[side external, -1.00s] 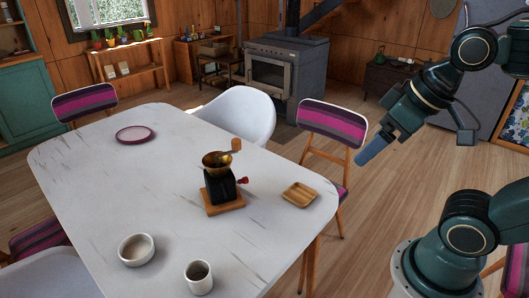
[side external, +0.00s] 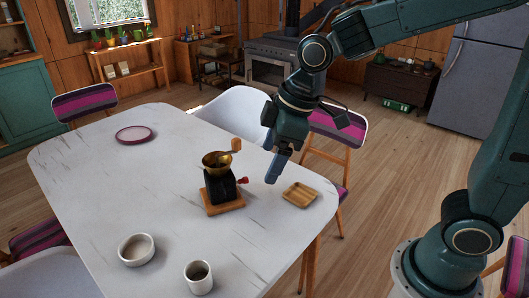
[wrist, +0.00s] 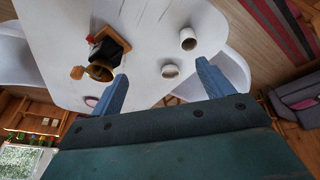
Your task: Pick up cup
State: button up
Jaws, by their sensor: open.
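A small pale cup (side external: 198,278) with a dark inside stands upright near the front edge of the white table in the side view. In the wrist view, a round pale vessel that looks like the cup (wrist: 188,39) shows at the upper middle. My gripper (side external: 271,180) points down above the right part of the table, between the coffee grinder and the wooden tray, well apart from the cup. In the wrist view, my gripper (wrist: 162,71) is open, with its two blue fingers spread and nothing between them.
A coffee grinder (side external: 222,190) stands mid-table, close left of my gripper. A small wooden tray (side external: 299,196) lies at the right edge. A white bowl (side external: 136,250) is left of the cup, and a purple-rimmed plate (side external: 134,134) lies at the back left. Chairs surround the table.

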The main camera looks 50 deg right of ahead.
jog(key=w+a+f+n+g, duration=0.1)
jog(key=w+a+f+n, duration=0.2)
jog(key=a+f, duration=0.3)
jog(key=w+a+f+n+g+y, duration=0.1)
jog(key=w+a+f+n, duration=0.3)
jog(key=a+f, duration=0.3)
notch_tip(320, 180, down, 3)
jog(key=shift+w+a+f+g, duration=0.1)
jog(key=shift+w+a+g, duration=0.2)
jog(key=shift+f, duration=0.1)
send_over(197, 276)
jog(key=s, duration=0.2)
jog(key=shift+s+f, duration=0.2)
jog(key=shift+f, duration=3.85)
jog(key=shift+x, duration=2.55)
jog(key=shift+c, duration=0.4)
jog(key=c, duration=1)
